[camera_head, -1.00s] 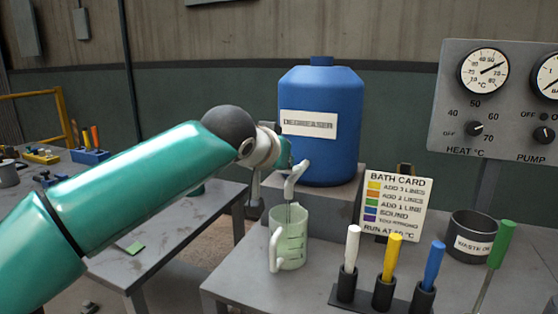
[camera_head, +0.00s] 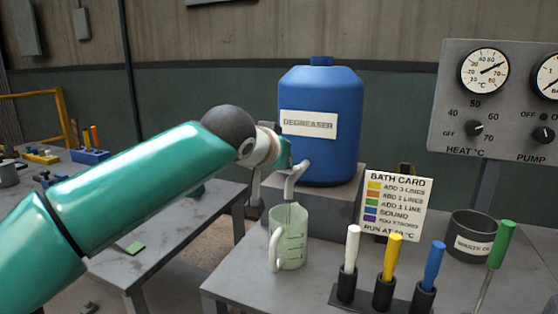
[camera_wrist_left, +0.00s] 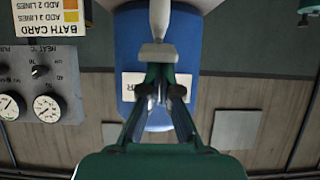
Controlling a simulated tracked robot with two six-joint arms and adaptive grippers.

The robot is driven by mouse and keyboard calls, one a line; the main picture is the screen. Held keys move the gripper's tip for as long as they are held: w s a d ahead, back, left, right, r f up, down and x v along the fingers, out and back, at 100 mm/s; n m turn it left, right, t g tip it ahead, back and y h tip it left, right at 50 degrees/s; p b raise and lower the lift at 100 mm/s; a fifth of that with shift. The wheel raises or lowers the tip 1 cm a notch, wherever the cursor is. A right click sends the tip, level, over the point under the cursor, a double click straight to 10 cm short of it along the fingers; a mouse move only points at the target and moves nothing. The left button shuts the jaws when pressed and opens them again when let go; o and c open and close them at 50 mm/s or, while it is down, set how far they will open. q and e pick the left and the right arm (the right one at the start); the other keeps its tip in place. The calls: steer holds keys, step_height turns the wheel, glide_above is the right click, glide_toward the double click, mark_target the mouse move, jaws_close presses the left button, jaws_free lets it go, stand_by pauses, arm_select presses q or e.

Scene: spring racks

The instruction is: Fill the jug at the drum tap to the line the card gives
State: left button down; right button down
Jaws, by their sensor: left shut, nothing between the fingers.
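The blue degreaser drum (camera_head: 320,160) stands on a grey block. Its pale tap (camera_head: 291,178) points down over the clear jug (camera_head: 291,245), which stands upright on the bench with its handle to the left. Marks show on the jug's wall; the liquid level is hard to read. My left gripper (camera_head: 284,154) is at the tap, partly hidden by its own wrist. In the upside-down left wrist view its fingers (camera_wrist_left: 163,90) are shut and empty, close to the tap (camera_wrist_left: 158,50); contact is unclear. The bath card (camera_head: 397,205) stands right of the jug, listing colours with line counts.
A rack with white, yellow and blue-handled tools (camera_head: 383,290) stands at the bench front. A green-handled tool (camera_head: 502,243) and a waste can (camera_head: 473,237) are at the right. A gauge panel (camera_head: 500,100) stands behind them. A second table (camera_head: 180,230) is at the left.

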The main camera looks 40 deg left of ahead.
stand_by(0.7)
arm_select(q)
steer(key=shift+r+p, duration=0.7)
steer(key=shift+r, duration=0.05)
steer(key=shift+r, duration=0.1)
steer(key=shift+w+r+p, duration=0.1)
steer(key=shift+r+p, duration=0.15)
steer(key=shift+p, duration=0.1)
steer(key=r+p, duration=0.1)
steer(key=w+r+p, duration=0.1)
steer(key=r+p, duration=0.1)
steer(key=shift+w+a+r, duration=0.1)
steer(key=shift+w+a, duration=0.05)
steer(key=w+r+v, duration=0.1)
steer(key=v, duration=0.8)
steer(key=shift+s+r, duration=0.25)
steer(key=shift+r, duration=0.2)
